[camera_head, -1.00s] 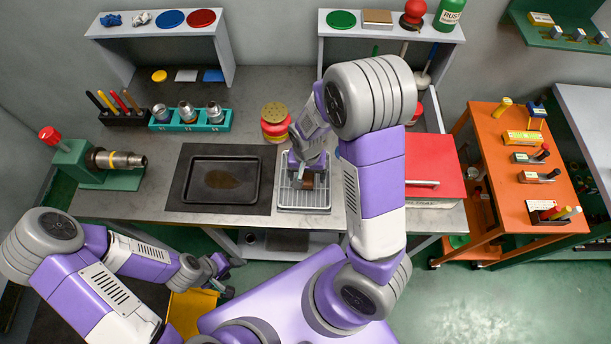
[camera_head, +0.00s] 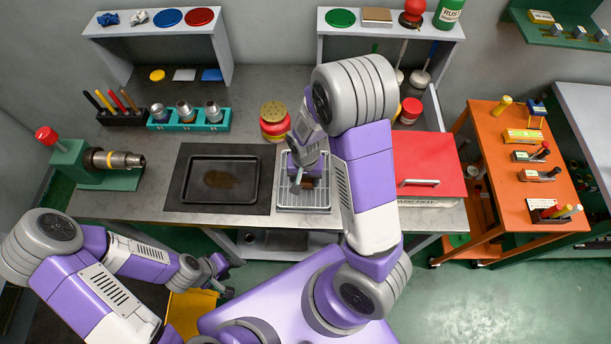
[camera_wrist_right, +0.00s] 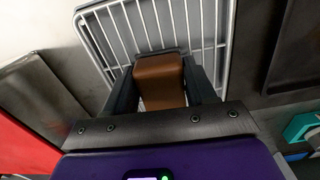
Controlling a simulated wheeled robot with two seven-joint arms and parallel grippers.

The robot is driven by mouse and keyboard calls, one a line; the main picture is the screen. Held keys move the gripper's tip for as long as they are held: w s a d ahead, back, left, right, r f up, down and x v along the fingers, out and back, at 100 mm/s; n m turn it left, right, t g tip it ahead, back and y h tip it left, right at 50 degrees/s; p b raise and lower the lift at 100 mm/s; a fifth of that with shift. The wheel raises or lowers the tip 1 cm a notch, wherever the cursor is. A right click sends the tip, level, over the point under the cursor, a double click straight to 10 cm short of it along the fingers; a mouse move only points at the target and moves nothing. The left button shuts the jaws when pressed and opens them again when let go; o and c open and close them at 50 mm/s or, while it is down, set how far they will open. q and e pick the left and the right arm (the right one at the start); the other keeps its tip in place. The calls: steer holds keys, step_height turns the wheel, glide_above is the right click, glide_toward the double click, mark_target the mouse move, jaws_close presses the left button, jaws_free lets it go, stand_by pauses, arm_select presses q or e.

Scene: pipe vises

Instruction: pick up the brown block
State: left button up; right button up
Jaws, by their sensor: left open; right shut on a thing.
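The brown block (camera_wrist_right: 160,80) sits between the two fingers of my right gripper (camera_wrist_right: 163,85) in the right wrist view. The fingers are shut on its sides. In the head view a small part of the brown block (camera_head: 308,183) shows beside my right gripper (camera_head: 300,184), over the white wire rack (camera_head: 318,197). I cannot tell whether the block touches the rack. My left gripper (camera_head: 220,275) is open and empty, low in front of the bench.
A black tray with a brown stain (camera_head: 190,203) lies left of the rack. A stack of round tins (camera_head: 274,122) stands behind it. A red-topped box (camera_head: 425,165) is to the right. A teal holder (camera_head: 215,122) and a green pipe vise (camera_head: 85,160) are further left.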

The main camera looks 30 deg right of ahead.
step_height(320, 180, up, 10)
steer(key=shift+r+p, duration=0.1)
steer(key=shift+p, duration=1)
